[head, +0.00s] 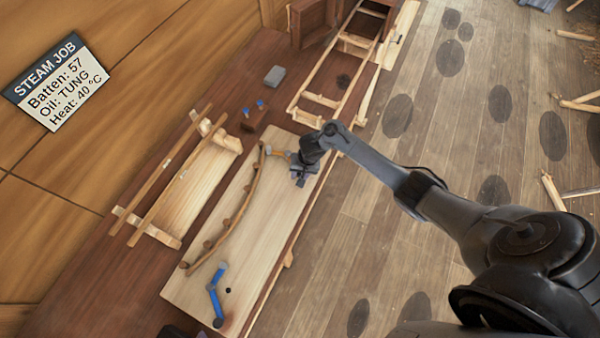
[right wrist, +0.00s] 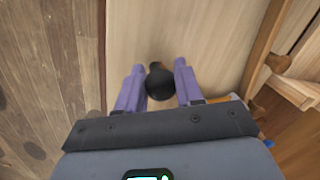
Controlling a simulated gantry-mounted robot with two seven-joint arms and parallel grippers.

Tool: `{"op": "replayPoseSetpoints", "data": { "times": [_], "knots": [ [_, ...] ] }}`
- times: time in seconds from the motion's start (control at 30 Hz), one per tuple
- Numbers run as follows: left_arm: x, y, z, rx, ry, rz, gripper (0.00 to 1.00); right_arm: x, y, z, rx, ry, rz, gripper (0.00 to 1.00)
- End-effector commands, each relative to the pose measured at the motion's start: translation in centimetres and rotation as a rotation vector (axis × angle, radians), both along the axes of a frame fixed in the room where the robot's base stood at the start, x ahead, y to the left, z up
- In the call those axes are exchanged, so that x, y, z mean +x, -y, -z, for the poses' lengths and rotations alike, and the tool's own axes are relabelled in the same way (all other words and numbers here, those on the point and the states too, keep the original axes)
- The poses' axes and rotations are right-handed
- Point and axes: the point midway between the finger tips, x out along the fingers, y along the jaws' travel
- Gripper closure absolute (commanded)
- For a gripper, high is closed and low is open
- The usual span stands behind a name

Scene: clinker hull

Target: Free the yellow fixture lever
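The yellow lever (head: 279,153) lies at the far end of the pale board, by the end of a curved wooden batten (head: 245,208). My right gripper (head: 301,175) is low over the board beside it and hides part of it. In the right wrist view, the two purple fingers (right wrist: 160,76) stand apart on either side of a round black knob (right wrist: 160,85). I cannot tell whether they touch it. A bit of yellow (right wrist: 218,98) shows just beside the gripper. A blue lever (head: 213,290) sits at the board's near end. My left gripper is not clearly seen.
The pale board (head: 258,245) rests on the dark red-brown bench (head: 95,270). A wooden rack (head: 185,185) stands to its left, and a long frame (head: 335,65) lies beyond. A grey block (head: 275,76) sits on the bench. A sign (head: 58,80) hangs on the wall.

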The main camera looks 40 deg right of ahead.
Motion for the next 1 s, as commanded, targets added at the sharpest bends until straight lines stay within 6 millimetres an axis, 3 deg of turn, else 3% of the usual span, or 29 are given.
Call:
{"op": "replayPoseSetpoints", "data": {
  "times": [0.13,0.57,1.0],
  "knots": [
    [0.0,0.0,0.0,0.0,0.0,0.0,0.4,0.0,0.0,0.0,0.0,0.0,0.0,1.0],
    [0.0,-0.2,-0.3,0.011,0.001,0.008,0.4,-0.2,0.6,-0.1,-0.002,-0.001,-0.043,1.0],
    [0.0,-0.3,-1.2,0.012,0.0,0.009,0.4,-0.7,4.3,-0.1,-0.002,-0.003,-0.351,1.0]
  ]
}}
